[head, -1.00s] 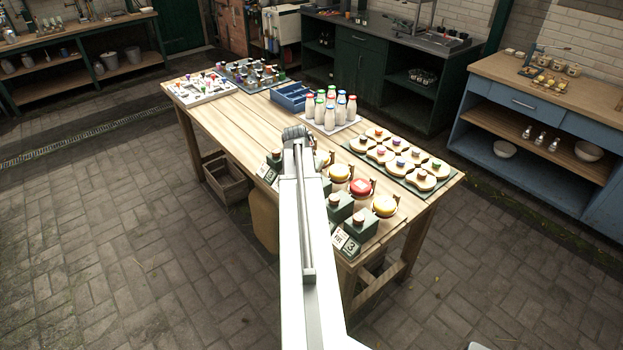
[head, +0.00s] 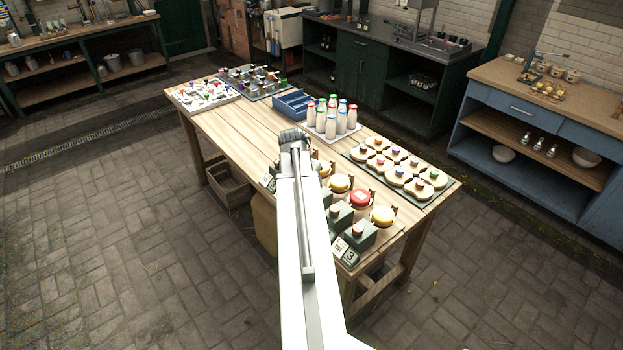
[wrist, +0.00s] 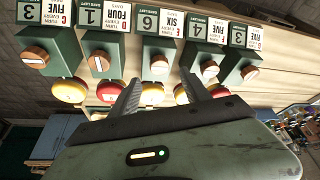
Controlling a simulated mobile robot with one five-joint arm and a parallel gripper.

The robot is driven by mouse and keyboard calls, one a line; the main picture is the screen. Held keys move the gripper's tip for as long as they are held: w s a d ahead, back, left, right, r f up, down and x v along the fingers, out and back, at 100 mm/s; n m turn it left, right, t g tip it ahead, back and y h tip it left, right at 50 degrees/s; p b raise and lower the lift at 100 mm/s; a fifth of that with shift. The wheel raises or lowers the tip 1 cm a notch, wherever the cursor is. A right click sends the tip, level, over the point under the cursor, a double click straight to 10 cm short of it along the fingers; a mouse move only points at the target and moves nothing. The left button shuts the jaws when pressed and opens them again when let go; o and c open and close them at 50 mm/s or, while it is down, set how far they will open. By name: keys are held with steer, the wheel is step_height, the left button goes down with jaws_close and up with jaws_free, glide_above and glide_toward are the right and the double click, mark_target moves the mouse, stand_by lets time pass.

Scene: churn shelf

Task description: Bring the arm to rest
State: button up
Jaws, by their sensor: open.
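My arm reaches out over the near long edge of the wooden table in the head view, with my wrist (head: 293,140) above the tabletop. The jaws are hidden there behind the wrist. Beyond the fingertips, a row of green boxes with round wooden knobs (wrist: 155,62) and yellow and red round lids (wrist: 68,90) appears. I cannot tell how close the fingers are to the lids.
The wooden table (head: 235,130) holds white bottles (head: 330,118), a blue crate (head: 292,103), a tray of round pieces (head: 398,172) and numbered cards (head: 345,250). A blue bench (head: 475,130) stands at right. Paved floor (head: 100,220) is clear at left.

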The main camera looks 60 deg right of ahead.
steer(key=shift+a+r, duration=0.25)
steer(key=shift+r, duration=0.4)
steer(key=w+a+f+n+t+b, duration=0.1)
steer(key=w+a+f+n+b, duration=0.2)
steer(key=w+a, duration=1.1)
steer(key=w+a+f+n+t+y+b, duration=0.1)
steer(key=w+a+n, duration=0.25)
steer(key=a, duration=0.65)
steer(key=w+a+f+n+y, duration=0.15)
steer(key=w+a, duration=0.25)
steer(key=a, duration=0.6)
steer(key=s+a+f+n+g+y, duration=0.1)
steer(key=s+a+n, duration=0.2)
steer(key=a, duration=0.7)
steer(key=s+a+f+n+g+y+b, duration=0.1)
steer(key=s+a+n, duration=0.2)
steer(key=a+n, duration=0.3)
steer(key=a, duration=0.5)
